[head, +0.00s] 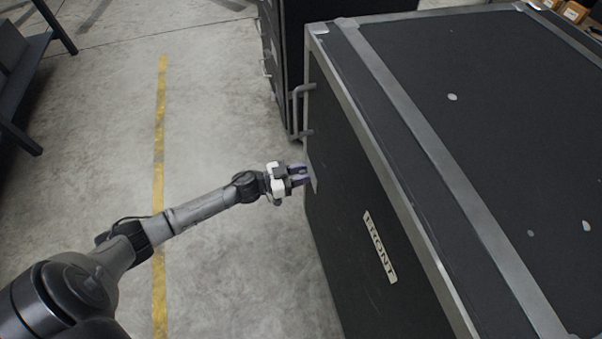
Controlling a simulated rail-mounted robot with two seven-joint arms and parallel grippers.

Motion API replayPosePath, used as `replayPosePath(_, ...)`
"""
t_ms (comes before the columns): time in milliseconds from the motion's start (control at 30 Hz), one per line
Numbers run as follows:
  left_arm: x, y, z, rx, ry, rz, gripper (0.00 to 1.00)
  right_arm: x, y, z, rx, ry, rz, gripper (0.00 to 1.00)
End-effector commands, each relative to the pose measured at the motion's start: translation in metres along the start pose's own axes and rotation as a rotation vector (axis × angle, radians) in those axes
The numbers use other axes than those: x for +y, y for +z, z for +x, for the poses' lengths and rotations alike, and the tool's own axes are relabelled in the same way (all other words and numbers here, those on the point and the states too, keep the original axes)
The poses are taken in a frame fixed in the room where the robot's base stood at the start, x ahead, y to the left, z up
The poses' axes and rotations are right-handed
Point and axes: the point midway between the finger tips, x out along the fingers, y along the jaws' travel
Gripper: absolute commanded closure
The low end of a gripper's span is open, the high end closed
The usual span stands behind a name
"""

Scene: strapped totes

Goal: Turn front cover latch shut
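The large black case (430,110) with grey metal edging fills the right side of the head view. Its near-left face carries a FRONT label (380,247). My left gripper (309,178) is at that face, left of and above the label in the picture. A small light plate (313,181) shows at its fingertips; it may be the latch, but the fingers cover part of it. I cannot tell whether the fingers are closed on it. My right gripper is not in view.
A grey handle (296,108) sticks out at the case's far left corner. Another dark case (295,45) stands behind. A dark rack (28,75) is at the far left. The concrete floor (225,90) with a yellow line (159,190) is clear.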

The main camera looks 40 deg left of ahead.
Motion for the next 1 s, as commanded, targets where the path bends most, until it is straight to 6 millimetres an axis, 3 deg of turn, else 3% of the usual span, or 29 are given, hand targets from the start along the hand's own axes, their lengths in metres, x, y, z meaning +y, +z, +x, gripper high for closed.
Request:
replayPosePath(300, 0.000, 0.000, 0.000, 0.000, 0.000, 0.000, 1.00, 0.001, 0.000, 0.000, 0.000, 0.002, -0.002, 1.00)
replayPosePath(667, 0.001, -0.001, 0.000, 0.000, -0.001, 0.038, 1.00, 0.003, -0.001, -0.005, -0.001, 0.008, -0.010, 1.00)
replayPosePath(1000, 0.005, -0.003, 0.000, 0.000, -0.002, 0.283, 1.00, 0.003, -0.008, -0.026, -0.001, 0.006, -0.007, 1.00)
